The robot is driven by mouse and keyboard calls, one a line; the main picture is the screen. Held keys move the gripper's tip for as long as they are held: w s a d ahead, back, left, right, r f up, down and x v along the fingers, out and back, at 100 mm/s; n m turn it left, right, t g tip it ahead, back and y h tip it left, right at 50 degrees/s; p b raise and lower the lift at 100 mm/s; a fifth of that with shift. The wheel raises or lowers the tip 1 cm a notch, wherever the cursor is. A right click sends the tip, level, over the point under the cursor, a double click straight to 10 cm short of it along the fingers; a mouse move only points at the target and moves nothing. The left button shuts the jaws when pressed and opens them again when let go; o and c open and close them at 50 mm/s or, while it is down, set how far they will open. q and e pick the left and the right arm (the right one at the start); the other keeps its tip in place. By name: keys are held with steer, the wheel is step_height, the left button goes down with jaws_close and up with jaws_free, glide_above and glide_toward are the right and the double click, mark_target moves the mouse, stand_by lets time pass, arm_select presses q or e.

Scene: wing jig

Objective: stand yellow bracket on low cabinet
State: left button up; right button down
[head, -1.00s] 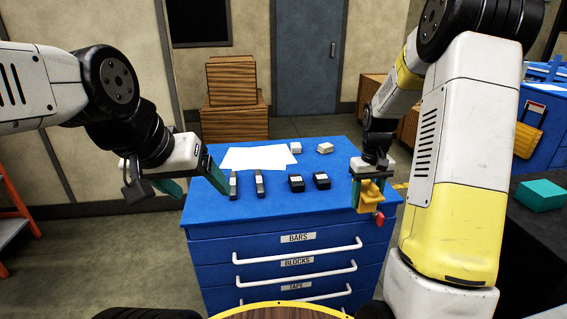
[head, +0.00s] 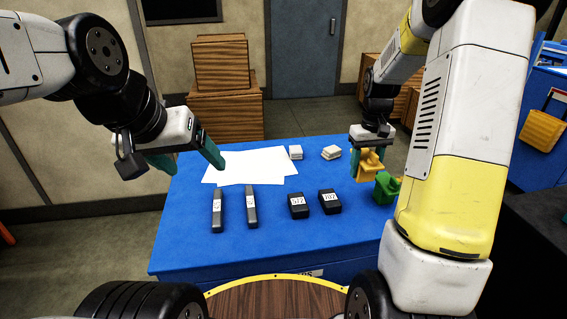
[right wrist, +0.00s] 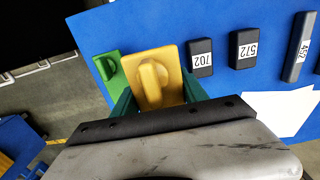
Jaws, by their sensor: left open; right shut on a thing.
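The yellow bracket (head: 369,163) is held in my right gripper (head: 370,158), at the right side of the low blue cabinet (head: 200,246). The bracket also shows in the right wrist view (right wrist: 155,82) between the green-tinted fingers, with a raised loop facing the camera. I cannot tell whether it touches the cabinet top. A green bracket (head: 386,187) is just beside it, nearer the right edge, and shows in the right wrist view (right wrist: 107,66). My left gripper (head: 190,166) is open and empty over the left part of the cabinet, near the white sheets.
White sheets (head: 250,165) lie on the cabinet's back left. Two grey bars (head: 217,211) and two black blocks (head: 299,206) stand along the front. Two small white blocks (head: 331,153) are at the back. Brown boxes (head: 225,115) stand behind. Bare blue top remains between them.

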steer(key=f, duration=0.6)
steer(key=shift+w, duration=0.25)
steer(key=shift+f, duration=1.95)
steer(key=shift+f, duration=0.1)
steer(key=c, duration=0.6)
jaws_free()
